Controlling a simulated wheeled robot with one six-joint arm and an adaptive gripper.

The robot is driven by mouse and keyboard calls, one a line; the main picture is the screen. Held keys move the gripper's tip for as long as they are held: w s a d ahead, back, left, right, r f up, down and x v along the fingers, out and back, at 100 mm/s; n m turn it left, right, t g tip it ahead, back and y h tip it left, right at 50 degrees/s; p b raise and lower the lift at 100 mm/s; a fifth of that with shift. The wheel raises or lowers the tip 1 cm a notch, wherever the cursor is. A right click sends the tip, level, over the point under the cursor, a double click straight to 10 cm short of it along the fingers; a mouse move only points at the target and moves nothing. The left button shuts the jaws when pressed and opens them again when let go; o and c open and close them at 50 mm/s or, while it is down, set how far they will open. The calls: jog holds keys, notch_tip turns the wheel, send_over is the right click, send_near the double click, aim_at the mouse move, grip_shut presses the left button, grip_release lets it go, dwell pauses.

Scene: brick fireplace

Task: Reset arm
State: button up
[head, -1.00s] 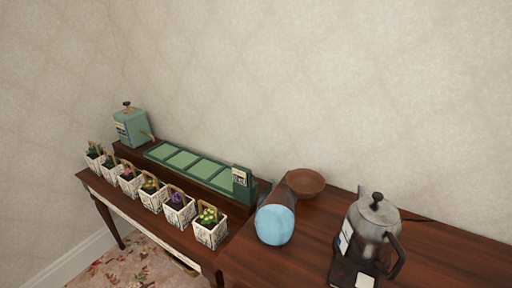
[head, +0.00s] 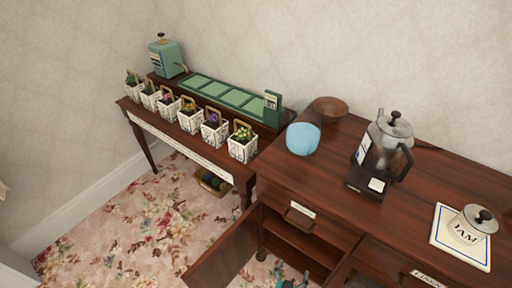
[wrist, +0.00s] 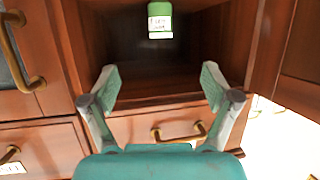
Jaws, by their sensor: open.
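My gripper (wrist: 159,84) is open and empty in the wrist view, its two fingers spread wide before an open cabinet compartment (wrist: 150,80). A small green-lidded jar with a white label (wrist: 160,22) is inside the compartment, beyond the fingertips and apart from them.
The cabinet door (head: 225,252) stands open to the left. The cabinet top holds a blue round object (head: 303,139), a brown bowl (head: 329,108), a metal coffee pot (head: 389,140) and a JAM jar (head: 469,226). Flower baskets (head: 214,132) line the side table. Floral carpet (head: 130,225) is mostly clear.

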jog(key=s+d+r+n+t+y, duration=0.1)
jog(key=s+d+r+t, duration=0.15)
jog(key=s+r, duration=0.3)
jog(key=s+d+r+t+y, duration=0.1)
jog(key=s+d+r+t, duration=0.1)
jog(key=s+d+r, duration=0.4)
jog(key=s+a+r+n+g+y, duration=0.1)
jog(key=s+r+n+y, duration=0.1)
jog(key=s+r, duration=0.7)
jog(key=s+a+r+n+g+y, duration=0.1)
jog(key=s+a+r+n+y, duration=0.1)
jog(key=s+r, duration=0.8)
jog(key=shift+s+a, duration=0.15)
jog(key=shift+s, duration=1)
